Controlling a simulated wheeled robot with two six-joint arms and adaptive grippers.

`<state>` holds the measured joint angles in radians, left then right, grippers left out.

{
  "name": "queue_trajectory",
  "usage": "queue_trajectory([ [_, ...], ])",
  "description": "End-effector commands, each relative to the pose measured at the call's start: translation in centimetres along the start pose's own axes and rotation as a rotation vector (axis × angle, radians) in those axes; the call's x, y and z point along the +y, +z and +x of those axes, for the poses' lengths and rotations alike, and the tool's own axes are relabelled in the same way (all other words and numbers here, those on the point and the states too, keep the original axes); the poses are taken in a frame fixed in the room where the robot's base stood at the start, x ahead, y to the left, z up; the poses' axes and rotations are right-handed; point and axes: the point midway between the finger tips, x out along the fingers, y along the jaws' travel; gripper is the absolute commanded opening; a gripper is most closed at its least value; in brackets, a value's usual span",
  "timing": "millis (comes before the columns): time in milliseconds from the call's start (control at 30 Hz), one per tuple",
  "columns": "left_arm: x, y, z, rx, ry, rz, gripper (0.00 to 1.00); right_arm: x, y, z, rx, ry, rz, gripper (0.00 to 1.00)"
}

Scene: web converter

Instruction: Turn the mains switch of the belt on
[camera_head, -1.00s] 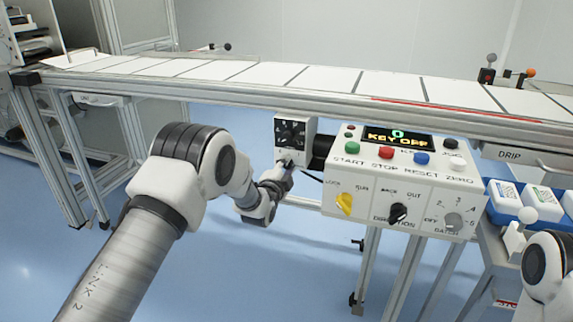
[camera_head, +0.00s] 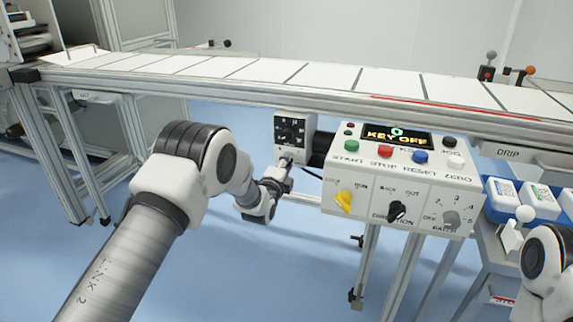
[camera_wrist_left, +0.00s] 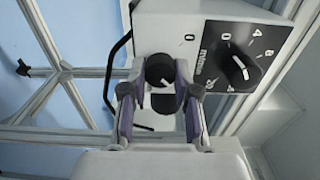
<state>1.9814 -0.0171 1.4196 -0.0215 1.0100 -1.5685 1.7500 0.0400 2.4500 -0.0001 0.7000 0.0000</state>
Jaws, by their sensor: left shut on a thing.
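The mains switch (camera_wrist_left: 160,72) is a black round knob on a grey box under the belt, with a 0 printed to its right in the left wrist view. My left gripper (camera_wrist_left: 158,95) is shut on it, with a purple-padded finger on each side. In the head view my left gripper (camera_head: 284,163) is at the lower part of the box (camera_head: 309,140), and it hides the switch there. My right gripper is not in view.
A numbered black dial (camera_wrist_left: 234,68) sits close beside the switch. The control panel (camera_head: 330,205), right of the box, has buttons, a yellow key and a display (camera_head: 396,137) reading KEY OFF. The belt (camera_head: 255,71) runs above. A black cable passes near my left gripper.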

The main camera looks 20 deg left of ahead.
Motion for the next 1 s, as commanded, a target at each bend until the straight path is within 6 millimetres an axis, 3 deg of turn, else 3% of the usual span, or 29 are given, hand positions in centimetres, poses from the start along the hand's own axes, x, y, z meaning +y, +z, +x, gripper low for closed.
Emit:
queue_trajectory([
  [133,0.1,-0.1,0.0,0.001,0.003,0.001,0.0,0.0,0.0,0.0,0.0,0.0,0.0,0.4],
  [167,0.1,-0.1,0.0,0.001,0.003,0.001,0.41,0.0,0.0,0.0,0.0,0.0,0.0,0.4],
  [200,0.1,-0.1,0.0,0.001,0.003,0.001,0.55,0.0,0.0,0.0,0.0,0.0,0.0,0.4],
  [500,0.1,0.0,-0.1,0.001,0.001,-0.001,0.55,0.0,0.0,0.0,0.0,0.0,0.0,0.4],
  [633,0.1,0.0,-1.1,0.0,0.003,-0.001,0.55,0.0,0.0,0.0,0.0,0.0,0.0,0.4],
  [1000,0.1,0.0,-9.8,0.001,0.005,0.0,0.55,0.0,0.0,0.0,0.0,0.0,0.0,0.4],
])
